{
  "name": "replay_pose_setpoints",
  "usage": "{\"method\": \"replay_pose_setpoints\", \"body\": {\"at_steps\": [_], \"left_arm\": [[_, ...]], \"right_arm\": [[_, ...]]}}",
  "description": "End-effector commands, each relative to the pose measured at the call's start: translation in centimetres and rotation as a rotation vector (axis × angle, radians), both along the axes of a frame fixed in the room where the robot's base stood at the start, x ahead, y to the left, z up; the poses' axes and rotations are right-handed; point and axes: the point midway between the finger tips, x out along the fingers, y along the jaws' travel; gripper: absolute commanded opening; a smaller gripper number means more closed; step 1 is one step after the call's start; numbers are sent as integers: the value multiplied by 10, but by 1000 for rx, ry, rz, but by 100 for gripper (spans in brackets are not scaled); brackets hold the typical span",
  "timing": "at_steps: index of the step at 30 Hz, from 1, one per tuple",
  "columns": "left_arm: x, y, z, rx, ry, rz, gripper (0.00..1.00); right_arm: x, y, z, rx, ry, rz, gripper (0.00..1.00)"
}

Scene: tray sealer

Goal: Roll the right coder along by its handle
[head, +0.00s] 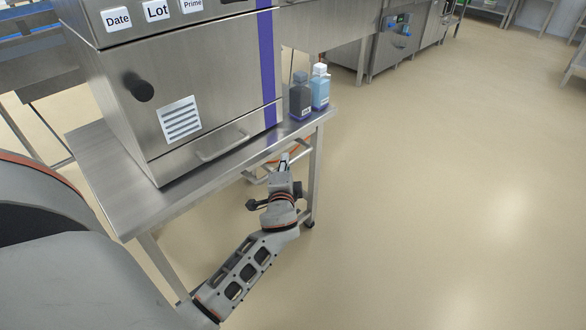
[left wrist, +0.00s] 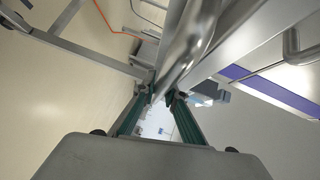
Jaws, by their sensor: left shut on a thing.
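The coder (head: 210,65) is a large stainless box with Date, Lot and Prime labels and a purple stripe. It stands on a wheeled steel stand (head: 118,190). My left gripper (head: 284,161) reaches in low beside the stand's right end, under the top's edge. In the left wrist view my left gripper (left wrist: 161,95) has its green-sided fingers closed on a shiny bent metal tube, the handle (left wrist: 188,45). The fingers partly hide the grip spot. My right gripper is not in view.
A dark bottle (head: 300,98) and a blue bottle (head: 320,90) stand on the stand's right corner. A caster (head: 309,222) rests on the floor. Open beige floor (head: 440,200) lies to the right. Steel machines stand behind. An orange cable (left wrist: 112,22) shows in the left wrist view.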

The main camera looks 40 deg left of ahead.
Motion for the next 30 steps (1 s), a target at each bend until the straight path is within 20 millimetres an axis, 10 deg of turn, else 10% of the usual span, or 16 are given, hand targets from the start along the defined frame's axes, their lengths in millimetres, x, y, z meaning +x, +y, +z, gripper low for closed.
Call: {"method": "replay_pose_setpoints", "body": {"at_steps": [12,27,30], "left_arm": [[3,85,8,14,-4,22,0],[3,98,5,10,-2,20,0],[3,98,5,10,-1,18,29]], "right_arm": [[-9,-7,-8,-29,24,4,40],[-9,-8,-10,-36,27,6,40],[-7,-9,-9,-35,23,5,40]]}}
